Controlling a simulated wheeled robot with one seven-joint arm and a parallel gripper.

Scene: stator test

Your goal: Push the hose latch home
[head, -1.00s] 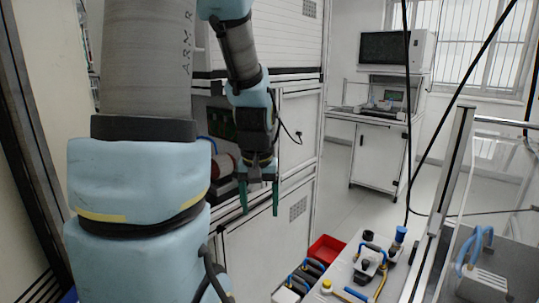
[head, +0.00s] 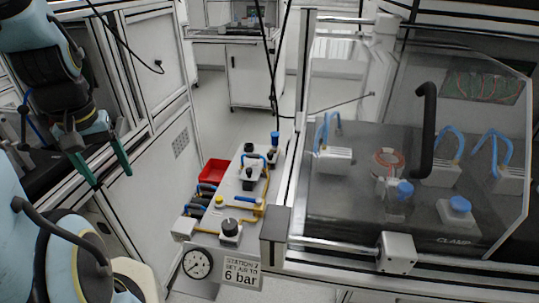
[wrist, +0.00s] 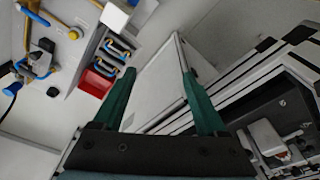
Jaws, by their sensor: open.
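My gripper (head: 110,180) hangs at the left of the head view, its two green fingers apart and empty. In the wrist view the open fingers (wrist: 158,76) point away with nothing between them. A narrow white air panel (head: 228,207) stands lower right of my gripper, carrying black knobs, a yellow pipe and a blue hose (head: 253,156). It also shows at the upper left of the wrist view (wrist: 92,38). Small dark blocks with blue and yellow loops (head: 199,198) sit at its left side. I cannot tell which part is the hose latch or how it sits.
A red bin (head: 214,171) lies behind the dark blocks. A gauge (head: 197,263) and a "6 bar" sign (head: 238,270) are at the panel's front. A clear guard with a black handle (head: 426,130) covers the bench at right. White cabinets (head: 172,150) stand beside my gripper.

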